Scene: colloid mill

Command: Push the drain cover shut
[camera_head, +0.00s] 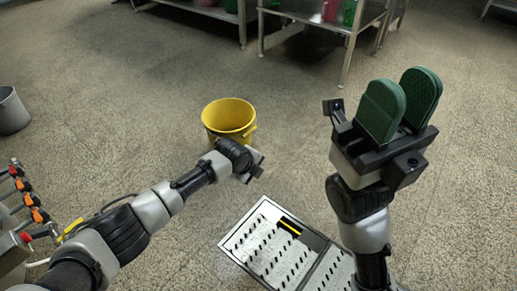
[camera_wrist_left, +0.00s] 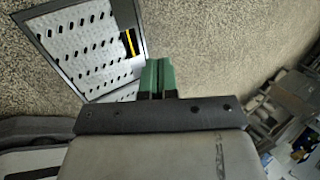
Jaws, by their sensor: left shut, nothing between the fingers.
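The drain cover (camera_head: 262,247) is a pale metal plate with rows of dark slots, set in a grey frame in the floor at the bottom middle of the head view. It has a dark recess with a yellow bar (camera_head: 290,227) near its right edge. The cover also shows at upper left in the left wrist view (camera_wrist_left: 80,45). I cannot tell how far it is raised. My left gripper (camera_wrist_left: 158,72) has its green fingers together and empty, beside the cover in that picture. My right gripper (camera_head: 402,103) is raised at the right, its green fingers apart and empty.
A yellow bucket (camera_head: 229,119) stands on the floor beyond my left wrist. A grey bin (camera_head: 11,110) stands at the far left, above a machine with orange and red knobs (camera_head: 38,214). Metal tables (camera_head: 318,22) stand at the back. The floor between is clear.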

